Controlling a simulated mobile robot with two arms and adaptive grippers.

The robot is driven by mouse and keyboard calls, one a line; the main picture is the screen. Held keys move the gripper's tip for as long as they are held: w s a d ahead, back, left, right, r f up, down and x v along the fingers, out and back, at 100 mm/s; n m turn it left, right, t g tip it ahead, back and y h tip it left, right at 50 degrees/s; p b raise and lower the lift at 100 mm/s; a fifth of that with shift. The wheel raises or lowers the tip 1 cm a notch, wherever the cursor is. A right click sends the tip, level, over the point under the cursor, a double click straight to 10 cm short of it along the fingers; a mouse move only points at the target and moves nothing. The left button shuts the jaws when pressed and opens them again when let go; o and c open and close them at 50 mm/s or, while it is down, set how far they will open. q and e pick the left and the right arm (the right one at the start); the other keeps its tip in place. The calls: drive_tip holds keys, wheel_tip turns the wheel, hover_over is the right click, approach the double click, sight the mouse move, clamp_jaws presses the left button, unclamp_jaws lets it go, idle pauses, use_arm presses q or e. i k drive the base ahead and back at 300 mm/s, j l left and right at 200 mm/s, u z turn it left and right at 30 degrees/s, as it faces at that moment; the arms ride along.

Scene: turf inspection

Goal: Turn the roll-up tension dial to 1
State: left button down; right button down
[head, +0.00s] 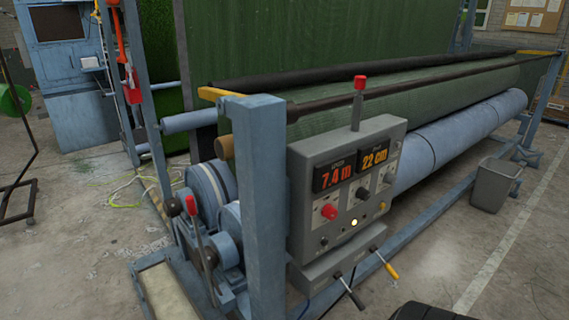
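The grey control panel (350,185) is fixed to the front end of the turf roll-up machine. It has two lit displays, reading 7.4 m (335,176) and 22 cm (374,158). Below them are a red knob (329,211), a dark dial (362,193) and a smaller control (389,178) to the right. The labels are too small to read, so I cannot tell which is the tension dial or its setting. Neither of my grippers is in view.
Two levers, one dark-tipped (350,290) and one yellow-tipped (385,264), jut out below the panel. A red-handled lever (198,235) stands left of the blue post (262,200). A grey bin (492,184) stands right. Floor before the panel's right side is mostly clear.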

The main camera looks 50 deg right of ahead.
sight(362, 193)
drive_tip(key=z, duration=2.05)
drive_tip(key=i+l+u, duration=0.1)
drive_tip(key=u, duration=0.25)
drive_tip(key=l+u, duration=0.35)
drive_tip(key=i, duration=0.05)
